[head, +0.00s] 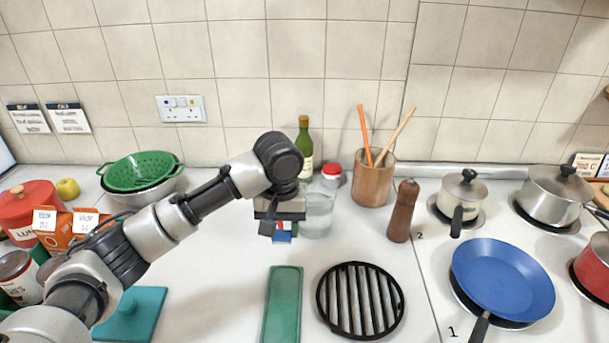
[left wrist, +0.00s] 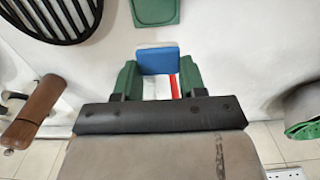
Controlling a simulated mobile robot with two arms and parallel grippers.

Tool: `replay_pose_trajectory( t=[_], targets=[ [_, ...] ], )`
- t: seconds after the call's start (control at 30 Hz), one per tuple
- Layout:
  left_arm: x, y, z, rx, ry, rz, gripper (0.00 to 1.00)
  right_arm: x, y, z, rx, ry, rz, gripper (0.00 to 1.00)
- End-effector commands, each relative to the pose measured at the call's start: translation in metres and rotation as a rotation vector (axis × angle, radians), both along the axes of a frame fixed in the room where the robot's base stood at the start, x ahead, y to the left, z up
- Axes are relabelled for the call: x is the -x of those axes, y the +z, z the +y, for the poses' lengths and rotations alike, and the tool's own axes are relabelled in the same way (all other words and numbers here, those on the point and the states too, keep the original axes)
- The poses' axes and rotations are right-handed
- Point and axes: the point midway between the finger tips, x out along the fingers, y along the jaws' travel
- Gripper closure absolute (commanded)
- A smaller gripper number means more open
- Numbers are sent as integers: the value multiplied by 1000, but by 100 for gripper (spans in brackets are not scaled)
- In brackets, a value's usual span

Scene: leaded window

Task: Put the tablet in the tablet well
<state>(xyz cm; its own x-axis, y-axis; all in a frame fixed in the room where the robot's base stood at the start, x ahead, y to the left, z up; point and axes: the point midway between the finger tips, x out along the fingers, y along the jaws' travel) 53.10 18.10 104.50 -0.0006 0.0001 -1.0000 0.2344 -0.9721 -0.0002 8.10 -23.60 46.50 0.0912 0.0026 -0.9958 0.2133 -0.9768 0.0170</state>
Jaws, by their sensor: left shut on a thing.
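My left gripper (head: 281,228) is in the middle of the head view, pointing down above the counter. It is shut on the tablet (head: 282,237), a small block with blue, white and red parts. In the left wrist view the tablet (left wrist: 157,60) sits between the green finger pads of my left gripper (left wrist: 158,82), its blue part outward. I cannot make out a tablet well for certain. A long green tray (head: 283,305) lies in front of the gripper, apart from it; its end (left wrist: 155,10) shows at the top of the wrist view. My right gripper is not in view.
A glass (head: 317,215), green bottle (head: 305,150), utensil pot (head: 372,180) and pepper mill (head: 403,212) stand behind and to the right. A round black grate (head: 360,300) lies right of the tray. A teal block (head: 130,315) is at left. Counter between block and tray is clear.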

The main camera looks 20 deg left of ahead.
Motion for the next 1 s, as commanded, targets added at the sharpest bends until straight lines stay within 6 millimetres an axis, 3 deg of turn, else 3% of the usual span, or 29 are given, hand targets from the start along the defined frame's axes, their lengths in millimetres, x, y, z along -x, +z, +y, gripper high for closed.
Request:
replay_pose_trajectory(
  t=[0.17, 0.27, 0.5, 0.63, 0.8, 1.0],
  targets=[
    [12, -5, 0, -4, -20, -3, 84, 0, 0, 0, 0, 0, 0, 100],
    [34, -16, 3, -8, -56, -6, 84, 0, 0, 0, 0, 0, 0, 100],
    [108, -39, 8, -9, -170, -7, 84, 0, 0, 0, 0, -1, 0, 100],
    [136, -45, 9, -4, -213, -3, 84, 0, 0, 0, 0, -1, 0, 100],
    [152, -48, 9, 2, -236, 2, 84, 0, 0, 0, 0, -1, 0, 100],
    [152, -47, 9, 1, -237, -1, 84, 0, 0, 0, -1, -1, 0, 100]
  ],
)
